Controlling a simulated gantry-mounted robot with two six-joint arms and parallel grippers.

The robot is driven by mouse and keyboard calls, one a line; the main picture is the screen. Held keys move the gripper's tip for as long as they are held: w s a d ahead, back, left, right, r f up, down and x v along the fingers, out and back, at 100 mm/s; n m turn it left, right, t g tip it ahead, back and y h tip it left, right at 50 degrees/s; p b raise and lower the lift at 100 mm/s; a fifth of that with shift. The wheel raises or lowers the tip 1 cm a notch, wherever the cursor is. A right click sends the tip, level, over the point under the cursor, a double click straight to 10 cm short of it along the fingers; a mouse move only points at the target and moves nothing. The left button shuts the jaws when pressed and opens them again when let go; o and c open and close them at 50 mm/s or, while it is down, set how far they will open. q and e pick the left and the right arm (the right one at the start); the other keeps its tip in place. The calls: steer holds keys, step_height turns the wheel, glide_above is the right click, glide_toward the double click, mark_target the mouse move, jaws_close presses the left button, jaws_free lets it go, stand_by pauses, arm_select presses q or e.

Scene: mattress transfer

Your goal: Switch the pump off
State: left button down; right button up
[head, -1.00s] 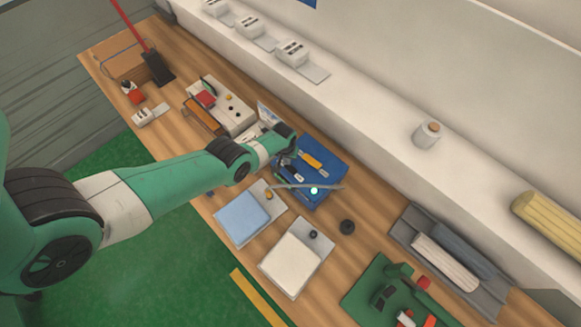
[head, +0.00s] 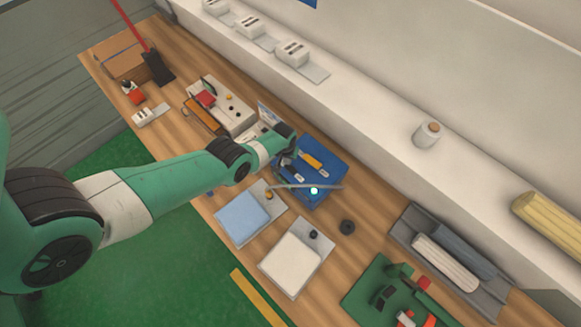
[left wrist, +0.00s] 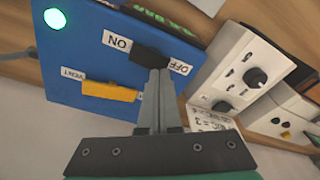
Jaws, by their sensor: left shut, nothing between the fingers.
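The pump is a blue box (head: 335,170) on the bench in the head view. In the left wrist view its blue top (left wrist: 90,55) carries ON and OFF labels with a black switch (left wrist: 145,55) between them. A yellow lever (left wrist: 108,91) sits beside a VENT label. A round light (left wrist: 54,19) on the pump glows green. My left gripper (left wrist: 161,72) is shut and empty, its fingertips at the black switch near the OFF label; the fingers hide part of the switch. In the head view the left gripper (head: 287,161) is over the pump's left side. My right gripper is not in view.
A white device with a black knob (left wrist: 256,77) stands close beside the pump. Pads in blue (head: 243,216) and white (head: 291,263) lie in front of it. A grey tray (head: 408,232) and green fixture (head: 362,297) are at the right. A wall ledge (head: 375,105) runs behind.

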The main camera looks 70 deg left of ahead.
arm_select(q)
steer(key=shift+f+b, duration=0.95)
stand_by(0.9)
steer(key=shift+r, duration=0.1)
step_height(320, 180, up, 7)
steer(key=p, duration=0.7)
stand_by(0.4)
